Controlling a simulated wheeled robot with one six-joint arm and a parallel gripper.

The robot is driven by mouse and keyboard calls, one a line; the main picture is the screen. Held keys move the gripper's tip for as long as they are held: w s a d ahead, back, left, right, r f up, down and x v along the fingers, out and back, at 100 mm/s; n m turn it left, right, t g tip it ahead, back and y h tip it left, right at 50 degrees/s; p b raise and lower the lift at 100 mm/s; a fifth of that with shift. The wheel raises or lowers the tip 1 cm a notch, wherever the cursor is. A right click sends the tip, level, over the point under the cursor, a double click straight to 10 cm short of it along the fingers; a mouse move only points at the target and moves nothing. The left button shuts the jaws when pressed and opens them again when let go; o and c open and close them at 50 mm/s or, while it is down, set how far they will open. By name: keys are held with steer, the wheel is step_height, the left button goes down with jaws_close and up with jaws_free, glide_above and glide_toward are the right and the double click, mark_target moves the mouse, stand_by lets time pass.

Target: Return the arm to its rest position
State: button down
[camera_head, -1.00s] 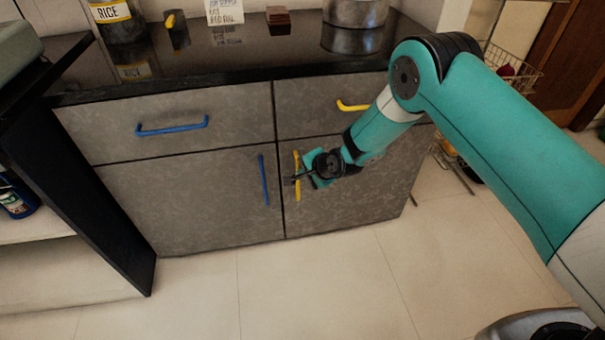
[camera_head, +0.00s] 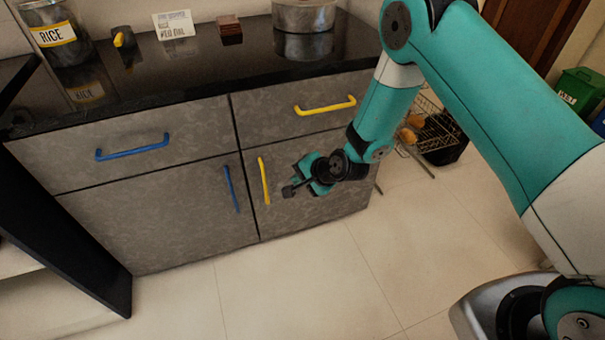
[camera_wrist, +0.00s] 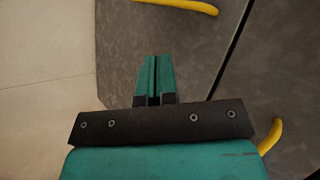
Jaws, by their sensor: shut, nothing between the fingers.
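My gripper (camera_head: 290,191) is at the end of my teal arm, in front of the lower right cabinet door in the head view. It is just right of the yellow vertical handle (camera_head: 263,181). In the wrist view the two teal fingers of my gripper (camera_wrist: 154,62) are together with nothing between them. The handle's end shows there at the lower right, beside the gripper and apart from the fingers. Part of the door behind the gripper is hidden.
The cabinet has a black counter (camera_head: 200,83) holding a rice jar (camera_head: 52,36), a card, a brown block and a metal pot (camera_head: 303,14). A yellow drawer handle (camera_head: 325,106) juts out above. A wire basket (camera_head: 436,133) stands right. The floor in front is clear.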

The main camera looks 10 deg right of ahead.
steer(key=s+r+n+g, duration=0.2)
steer(key=s+r+n, duration=0.2)
steer(key=r, duration=0.6)
steer(key=s+r+n+g, duration=0.1)
steer(key=s+r+n, duration=0.35)
steer(key=r, duration=0.55)
steer(key=s+d+r+n+g+h, duration=0.1)
steer(key=s+d+r+n, duration=0.15)
steer(key=s+r, duration=0.4)
steer(key=s+d+r+n+g+p, duration=0.1)
steer(key=s+d+r+n+g, duration=0.15)
steer(key=s, duration=0.65)
steer(key=s+d+r+n+h, duration=0.1)
steer(key=s+r+n, duration=0.2)
steer(key=s+r, duration=0.3)
step_height(320, 180, up, 17)
steer(key=p, duration=1.9)
steer(key=shift+s+r, duration=0.2)
steer(key=shift+s, duration=0.15)
steer(key=shift+d, duration=0.1)
